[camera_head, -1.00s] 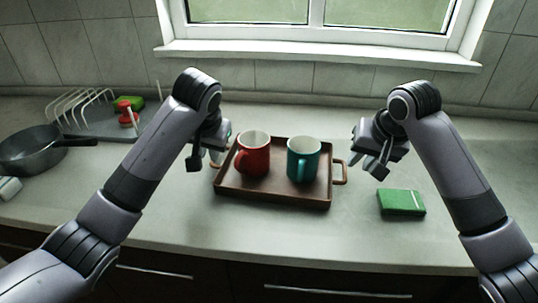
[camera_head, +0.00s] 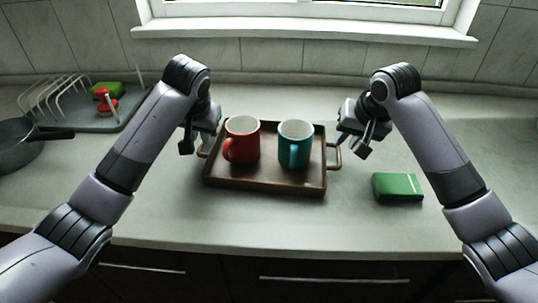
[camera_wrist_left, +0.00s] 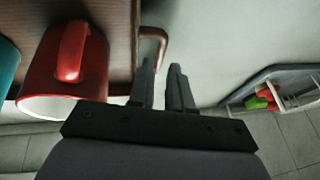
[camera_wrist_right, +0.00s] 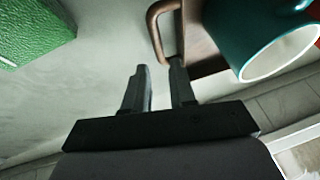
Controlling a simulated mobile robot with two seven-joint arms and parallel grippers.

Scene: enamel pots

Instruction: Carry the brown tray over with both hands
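The brown tray (camera_head: 265,186) lies on the counter with a loop handle at each end. A red mug (camera_head: 242,141) and a teal mug (camera_head: 295,146) stand upright on it. My left gripper (camera_wrist_left: 162,66) is open at the tray's left handle (camera_wrist_left: 160,36); one finger overlaps the handle's end and the other is outside the loop. My right gripper (camera_wrist_right: 156,64) is open at the right handle (camera_wrist_right: 153,22); the handle bar shows between its fingertips. Neither gripper is visibly closed on a handle.
A green box (camera_head: 398,187) lies on the counter right of the tray. A dish rack (camera_head: 62,98) with red and green items and a dark pan (camera_head: 18,145) are at the left. The counter in front of the tray is clear. The window sill (camera_head: 300,30) is behind.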

